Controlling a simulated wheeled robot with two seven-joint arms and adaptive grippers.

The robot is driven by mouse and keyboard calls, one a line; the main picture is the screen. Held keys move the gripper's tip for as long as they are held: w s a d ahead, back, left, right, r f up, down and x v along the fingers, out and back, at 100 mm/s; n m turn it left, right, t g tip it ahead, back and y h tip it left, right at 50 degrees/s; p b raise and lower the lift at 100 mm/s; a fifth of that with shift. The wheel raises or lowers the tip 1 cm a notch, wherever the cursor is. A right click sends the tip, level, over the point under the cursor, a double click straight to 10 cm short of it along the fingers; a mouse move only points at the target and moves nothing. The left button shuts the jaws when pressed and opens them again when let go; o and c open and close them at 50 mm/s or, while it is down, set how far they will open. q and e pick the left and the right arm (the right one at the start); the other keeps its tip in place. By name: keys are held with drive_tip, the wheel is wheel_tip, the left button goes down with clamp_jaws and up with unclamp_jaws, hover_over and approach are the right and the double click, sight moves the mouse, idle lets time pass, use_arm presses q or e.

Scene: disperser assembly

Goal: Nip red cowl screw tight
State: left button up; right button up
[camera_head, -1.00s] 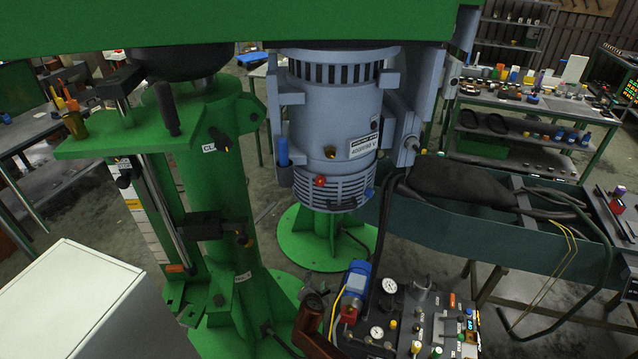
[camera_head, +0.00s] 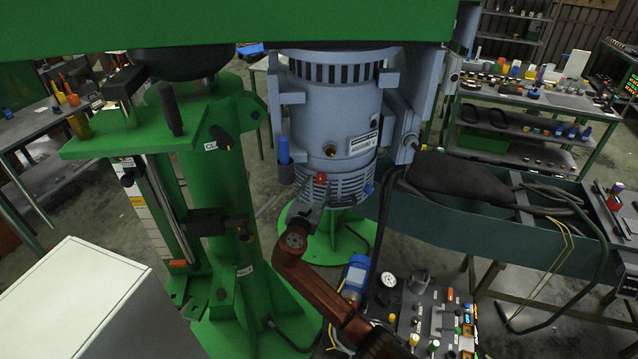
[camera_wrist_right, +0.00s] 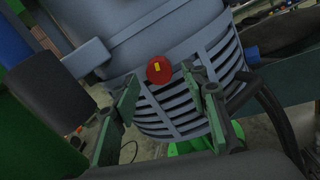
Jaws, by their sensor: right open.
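The red cowl screw (camera_head: 321,178) sits low on the front of the grey-blue motor (camera_head: 335,118), just above its slotted cowl. In the right wrist view the red screw (camera_wrist_right: 159,70) is a round head with a yellow mark. My right gripper (camera_head: 315,197) is just below the screw, at the end of a brown arm. In the right wrist view its two green fingers (camera_wrist_right: 160,90) are spread apart, one on each side below the screw, with nothing between them. I cannot tell whether the fingertips touch the cowl. My left gripper is not in view.
A blue cylinder (camera_head: 283,150) stands on the motor's left side. The green column (camera_head: 210,180) is left of the motor. A control panel with gauges (camera_head: 440,320) is below right. A white cabinet (camera_head: 75,300) stands at the lower left.

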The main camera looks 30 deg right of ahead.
drive_tip(key=shift+w+d, duration=0.5)
drive_tip(key=shift+w, duration=0.05)
drive_tip(key=shift+c, duration=0.6)
clamp_jaws()
